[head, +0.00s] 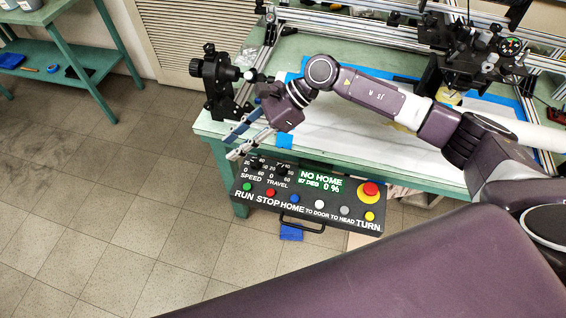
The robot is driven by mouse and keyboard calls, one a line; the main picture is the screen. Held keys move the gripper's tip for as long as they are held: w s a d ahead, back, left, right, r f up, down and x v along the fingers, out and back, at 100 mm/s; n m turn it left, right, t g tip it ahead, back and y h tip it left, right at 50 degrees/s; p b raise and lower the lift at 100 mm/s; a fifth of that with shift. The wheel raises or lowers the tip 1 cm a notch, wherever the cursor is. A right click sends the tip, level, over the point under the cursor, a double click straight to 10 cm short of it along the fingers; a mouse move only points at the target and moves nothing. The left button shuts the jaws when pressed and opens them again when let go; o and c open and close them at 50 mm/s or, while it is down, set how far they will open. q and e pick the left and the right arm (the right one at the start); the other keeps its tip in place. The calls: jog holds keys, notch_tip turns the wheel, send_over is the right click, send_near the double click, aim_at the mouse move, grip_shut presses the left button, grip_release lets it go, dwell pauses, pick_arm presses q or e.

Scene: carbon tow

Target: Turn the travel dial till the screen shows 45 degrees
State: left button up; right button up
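The black control panel (310,212) hangs at the front edge of the green table. The travel dial (283,171) is a small black knob above the TRAVEL label, right of the speed dial (257,164). The green-lit screen (320,182) reads NO HOME, with a small degree figure like 57 or 97 DEG, hard to read, and 0 %. My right gripper (231,147) is above and left of the dials, its fingers pointing down and left with a gap between them. It looks open and empty, apart from the dial. My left gripper is out of view.
A red stop button on a yellow base (370,191) and a row of coloured buttons sit on the panel. The green table (213,128) carries a machine with metal rails (340,22). A blue cloth (291,232) shows below the panel. Tiled floor is clear at left.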

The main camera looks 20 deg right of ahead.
aim_at(281, 168)
jog(key=d+f+n+g+h, duration=0.1)
jog(key=d+f+h, duration=0.15)
jog(key=d, duration=0.55)
jog(key=d+f+n+h, duration=0.1)
jog(key=d+h, duration=0.3)
jog(key=d, duration=0.4)
jog(key=shift+y, duration=0.25)
jog(key=p+x, duration=0.2)
jog(key=x, duration=0.9)
jog(key=shift+w+a+f, duration=0.1)
jog(key=shift+a+f, duration=0.05)
jog(key=shift+f, duration=0.25)
grip_shut()
